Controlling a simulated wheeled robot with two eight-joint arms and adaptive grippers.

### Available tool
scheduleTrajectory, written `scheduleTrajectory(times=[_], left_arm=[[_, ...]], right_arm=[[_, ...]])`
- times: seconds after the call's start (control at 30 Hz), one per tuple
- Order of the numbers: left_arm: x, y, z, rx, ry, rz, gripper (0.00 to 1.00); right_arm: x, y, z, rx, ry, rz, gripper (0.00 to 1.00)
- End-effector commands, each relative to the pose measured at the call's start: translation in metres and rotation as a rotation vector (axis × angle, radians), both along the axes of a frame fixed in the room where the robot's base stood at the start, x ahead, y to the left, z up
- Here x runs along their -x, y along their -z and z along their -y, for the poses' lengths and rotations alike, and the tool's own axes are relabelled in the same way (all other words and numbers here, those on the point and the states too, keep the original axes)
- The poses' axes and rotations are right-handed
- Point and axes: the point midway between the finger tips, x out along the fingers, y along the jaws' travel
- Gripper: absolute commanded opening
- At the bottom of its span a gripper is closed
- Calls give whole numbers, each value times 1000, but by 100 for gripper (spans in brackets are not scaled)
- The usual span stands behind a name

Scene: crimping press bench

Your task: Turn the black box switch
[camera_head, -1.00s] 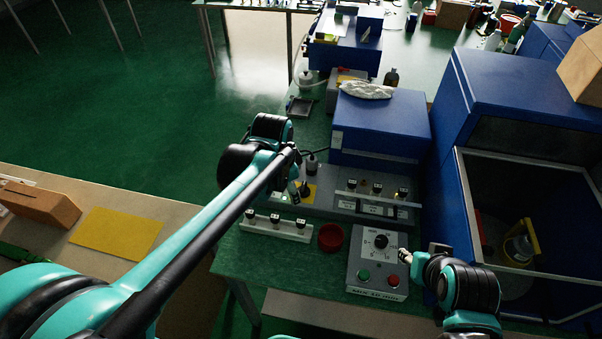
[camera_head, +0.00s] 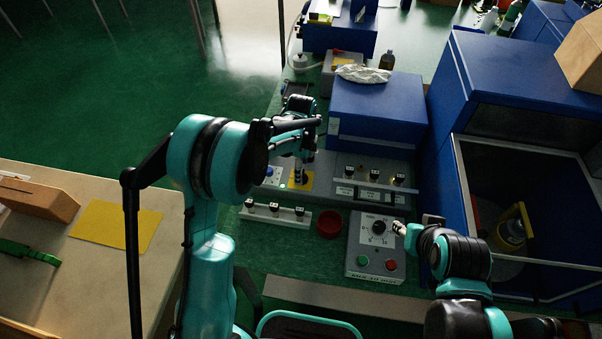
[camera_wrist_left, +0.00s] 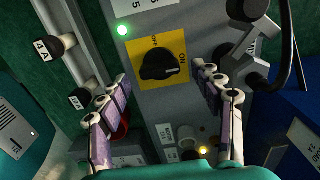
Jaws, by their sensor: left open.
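The black rotary switch (camera_wrist_left: 158,66) sits on a yellow plate (camera_wrist_left: 176,44) marked OFF and ON, on a grey panel (camera_wrist_left: 203,20).
A grey box (camera_head: 377,247) with a knob and green and red buttons stands on the green bench. A red dish (camera_head: 329,224) and a white strip with black knobs (camera_head: 275,213) lie near. Blue housings (camera_head: 376,110) stand behind. A green lamp (camera_wrist_left: 123,30) glows beside the yellow plate.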

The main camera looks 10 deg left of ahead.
Motion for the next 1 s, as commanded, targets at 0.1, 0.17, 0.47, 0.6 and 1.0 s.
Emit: scheduleTrajectory(times=[0.1, 0.17, 0.47, 0.6, 1.0], left_arm=[[0, 14, 0, 0, -1, 0, 66], [0, 16, 0, 0, -1, 0, 66], [0, 17, 0, 0, -1, 1, 63], [0, 17, 0, 0, -1, 1, 26], [0, 17, 0, 0, -34, 0, 16]], right_arm=[[0, 5, 0, 0, 0, 0, 40], [0, 6, 0, 0, 0, 0, 40], [0, 5, 0, 0, 0, 0, 40], [0, 5, 0, 0, 0, 0, 40], [0, 6, 0, 0, 0, 0, 40]])
